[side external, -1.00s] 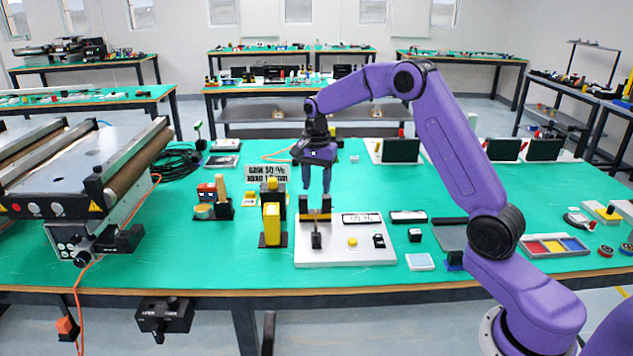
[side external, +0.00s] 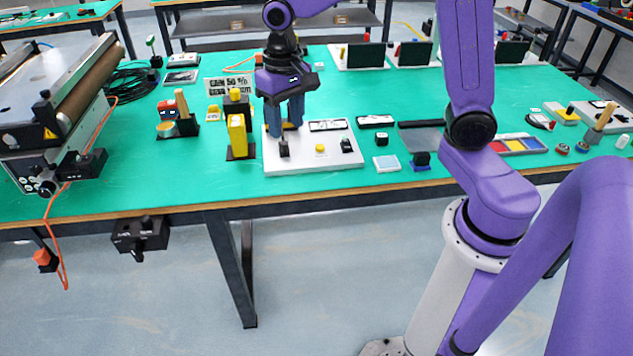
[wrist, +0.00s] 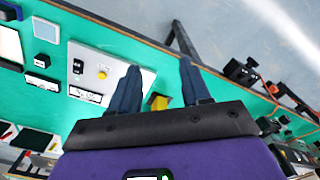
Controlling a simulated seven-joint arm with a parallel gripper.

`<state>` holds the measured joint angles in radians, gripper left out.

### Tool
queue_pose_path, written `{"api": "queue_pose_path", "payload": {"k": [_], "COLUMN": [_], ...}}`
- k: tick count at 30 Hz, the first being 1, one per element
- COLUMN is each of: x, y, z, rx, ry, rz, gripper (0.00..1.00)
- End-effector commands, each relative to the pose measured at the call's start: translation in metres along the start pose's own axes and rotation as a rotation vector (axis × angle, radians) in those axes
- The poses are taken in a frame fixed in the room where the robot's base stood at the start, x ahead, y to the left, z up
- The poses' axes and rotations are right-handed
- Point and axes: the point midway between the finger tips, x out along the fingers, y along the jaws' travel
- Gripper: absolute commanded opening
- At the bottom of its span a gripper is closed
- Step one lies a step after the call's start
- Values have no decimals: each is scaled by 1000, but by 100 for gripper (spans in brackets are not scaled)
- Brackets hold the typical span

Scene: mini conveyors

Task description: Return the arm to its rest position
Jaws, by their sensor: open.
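My gripper (side external: 284,118) has dark blue fingers that stand apart, with nothing seen between them. In the side view it points down at the back left of a white control panel (side external: 340,172), hiding part of that corner. Whether the fingertips touch anything there cannot be told. My purple arm reaches over the green table from the right. In the wrist view my gripper (wrist: 157,75) also shows its two fingers apart, with the panel (wrist: 92,48) to the left and a yellow block (wrist: 159,102) partly seen beyond the fingers.
A yellow block (side external: 237,136) stands on a dark base just left of the panel. A roller conveyor (side external: 60,85) fills the left of the table. A tray of coloured sections (side external: 517,145) lies at the right. Bare green table (side external: 150,190) shows at front left.

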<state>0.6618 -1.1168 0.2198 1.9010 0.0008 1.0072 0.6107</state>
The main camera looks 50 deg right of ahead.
Motion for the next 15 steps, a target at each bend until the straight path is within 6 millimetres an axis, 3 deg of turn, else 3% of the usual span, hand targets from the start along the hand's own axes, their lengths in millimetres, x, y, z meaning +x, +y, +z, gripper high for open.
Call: {"api": "queue_pose_path", "payload": {"k": [1, 7, 15], "x": [-3, -7, -2], "y": [-4, -6, 20], "z": [21, 97, 189], "rx": [-91, -455, -936], "ry": [3, 5, 9], "rz": [-3, -8, -16], "gripper": [47, 47, 47]}}
